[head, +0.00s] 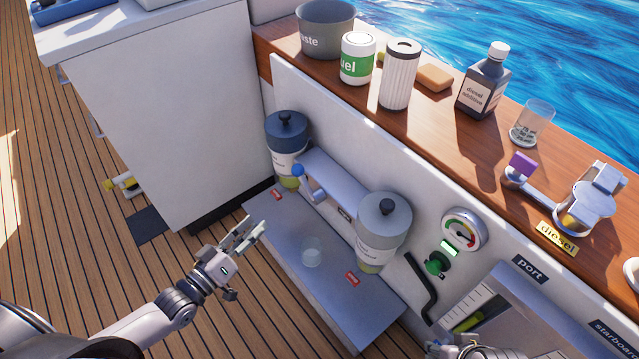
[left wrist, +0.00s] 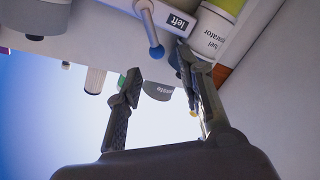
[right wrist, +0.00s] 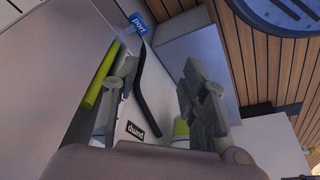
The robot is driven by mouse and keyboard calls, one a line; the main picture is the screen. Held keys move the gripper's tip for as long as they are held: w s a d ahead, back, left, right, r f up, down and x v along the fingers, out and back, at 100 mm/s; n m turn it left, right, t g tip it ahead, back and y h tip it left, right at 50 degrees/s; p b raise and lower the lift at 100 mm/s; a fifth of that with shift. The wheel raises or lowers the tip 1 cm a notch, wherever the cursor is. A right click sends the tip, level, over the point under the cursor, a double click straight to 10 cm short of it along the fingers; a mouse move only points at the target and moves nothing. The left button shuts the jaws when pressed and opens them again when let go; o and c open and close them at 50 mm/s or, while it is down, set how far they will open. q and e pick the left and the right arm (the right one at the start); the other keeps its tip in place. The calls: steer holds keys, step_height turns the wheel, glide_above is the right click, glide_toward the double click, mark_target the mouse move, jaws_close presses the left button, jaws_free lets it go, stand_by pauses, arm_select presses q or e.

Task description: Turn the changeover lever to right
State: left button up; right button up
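The changeover lever (head: 298,171) is a light metal arm with a blue ball knob. It sits on a grey bracket (head: 338,182) between two fuel filters, its knob toward the left filter (head: 287,150). In the left wrist view the knob (left wrist: 156,52) hangs beside a "left" label (left wrist: 178,22), just beyond my fingertips. My left gripper (head: 256,228) is open and empty, in front of the bracket and apart from the lever. My right gripper (right wrist: 158,65) is open; only its edge shows at the bottom of the head view.
The right filter (head: 384,222) stands at the bracket's other end. A clear cup (head: 312,251) is on the grey step (head: 285,262) below. A gauge (head: 464,229), a green knob (head: 437,263) and a black bent handle (head: 421,290) are farther right. The wooden ledge above holds containers.

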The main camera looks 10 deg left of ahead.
arm_select(q)
steer(key=b, duration=0.1)
glide_toward(303, 180)
steer(key=shift+a+f+b+x, duration=0.15)
steer(key=shift+b+x, duration=0.4)
steer(key=shift+x, duration=2.05)
steer(key=shift+a+f+b+x, duration=0.15)
steer(key=shift+b+x, duration=0.4)
steer(key=shift+x, duration=2.1)
arm_select(e)
steer(key=shift+w+a+r+t, duration=0.2)
steer(key=shift+w+r+t, duration=0.65)
steer(key=shift+r, duration=0.25)
arm_select(q)
steer(key=shift+c, duration=0.4)
jaws_close()
